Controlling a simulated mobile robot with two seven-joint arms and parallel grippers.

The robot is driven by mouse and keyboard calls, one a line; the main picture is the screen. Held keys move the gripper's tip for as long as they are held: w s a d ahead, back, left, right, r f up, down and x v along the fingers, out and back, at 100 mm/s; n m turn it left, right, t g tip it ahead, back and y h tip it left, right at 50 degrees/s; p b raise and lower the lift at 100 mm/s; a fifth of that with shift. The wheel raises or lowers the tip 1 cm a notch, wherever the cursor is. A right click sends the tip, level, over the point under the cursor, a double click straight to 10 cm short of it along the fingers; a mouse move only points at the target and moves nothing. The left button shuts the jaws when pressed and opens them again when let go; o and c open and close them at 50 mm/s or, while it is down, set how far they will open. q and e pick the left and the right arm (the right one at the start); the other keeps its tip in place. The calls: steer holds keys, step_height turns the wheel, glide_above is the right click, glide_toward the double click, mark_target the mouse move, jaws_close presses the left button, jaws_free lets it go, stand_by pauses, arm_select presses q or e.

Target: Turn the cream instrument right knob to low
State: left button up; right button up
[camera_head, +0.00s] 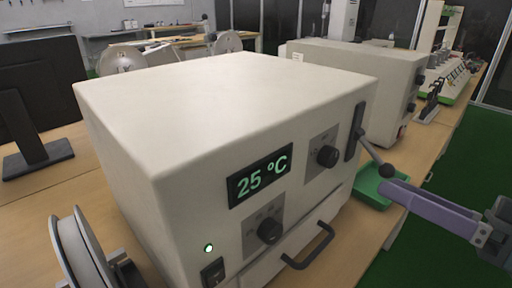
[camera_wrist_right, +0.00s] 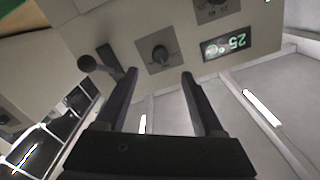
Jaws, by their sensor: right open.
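The cream instrument (camera_head: 230,85) stands on the wooden bench, its front showing a lit "25 °C" display (camera_head: 260,176). Its right knob (camera_head: 327,156) is black on a grey dial plate; it also shows in the right wrist view (camera_wrist_right: 160,54), upside down. My right gripper (camera_head: 388,188) is open, to the right of the front panel. In the right wrist view its fingers (camera_wrist_right: 160,88) are spread, empty, with the right knob ahead between them, apart from it. The knob's pointer setting is too small to read. My left gripper is not in view.
A lever with a black ball (camera_head: 386,170) sticks out from the panel right of the knob, close to my right gripper. A drawer handle (camera_head: 308,248) juts out below. A green tray (camera_head: 372,196) lies beside the instrument. Another cream device (camera_head: 355,75) stands behind.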

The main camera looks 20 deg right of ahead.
mark_target(335, 159)
steer(key=x, duration=0.9)
steer(key=shift+a+b, duration=0.1)
steer(key=shift+b, duration=0.3)
jaws_close()
steer(key=shift+r, duration=0.1)
